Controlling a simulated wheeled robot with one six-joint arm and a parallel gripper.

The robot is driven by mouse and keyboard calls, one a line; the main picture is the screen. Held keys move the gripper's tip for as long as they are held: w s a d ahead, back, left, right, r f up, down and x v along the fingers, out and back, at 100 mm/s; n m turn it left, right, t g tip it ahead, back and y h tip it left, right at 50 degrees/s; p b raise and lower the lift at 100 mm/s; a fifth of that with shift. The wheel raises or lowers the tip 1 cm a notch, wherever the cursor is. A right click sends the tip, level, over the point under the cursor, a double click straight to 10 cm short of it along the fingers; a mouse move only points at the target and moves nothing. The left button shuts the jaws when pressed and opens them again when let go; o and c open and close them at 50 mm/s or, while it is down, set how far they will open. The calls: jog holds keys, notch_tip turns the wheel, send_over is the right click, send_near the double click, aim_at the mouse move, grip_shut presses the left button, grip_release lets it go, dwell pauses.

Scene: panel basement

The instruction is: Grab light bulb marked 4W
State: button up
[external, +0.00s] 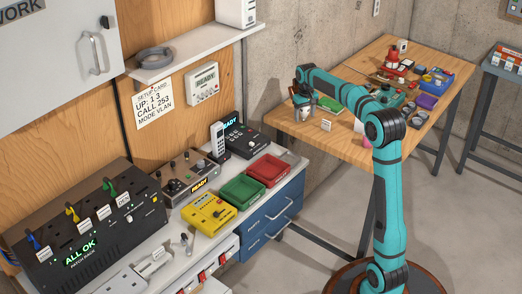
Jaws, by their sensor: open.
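My arm reaches from its base at the lower right over to the wooden table (287,129) at the back. My gripper (303,106) points down over the left part of this table and is open. A small whitish thing (304,115) shows at the gripper's fingers; it may be a bulb, but it is too small to be sure. I cannot tell whether the fingers touch it. No 4W marking can be read anywhere in this view.
Near the gripper lies a green tray (328,103). Further right on the table are a red device (395,62), a blue bin (436,80) and a purple item (427,101). The left bench holds a black patch rack (95,225), a yellow box (208,213), and green (241,190) and red (268,170) bins.

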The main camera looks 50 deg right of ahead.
jog(key=shift+f, duration=0.3)
jog(key=c, duration=1.1)
jog(key=shift+o, duration=0.2)
